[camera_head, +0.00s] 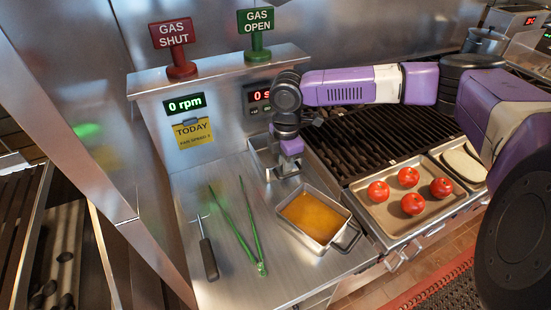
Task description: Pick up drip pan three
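A metal pan (342,204) holding orange-brown liquid sits on the steel counter, with a loop handle at its front right. Another small steel pan or recess (257,159) is behind it, beside the grill and partly hidden by my gripper. I see no number on either, so I cannot tell which is drip pan three. My gripper (288,172) points down over the small steel pan or recess, behind and left of the liquid-filled pan. Its fingers are too small and hidden to tell open from shut, or whether they touch anything.
Green tongs (243,232) and a black-handled tool (208,258) lie left of the liquid-filled pan. A tray (383,222) with several tomatoes stands at right, before the grill grate (350,150). A back panel (227,120) with displays and two signs rises behind.

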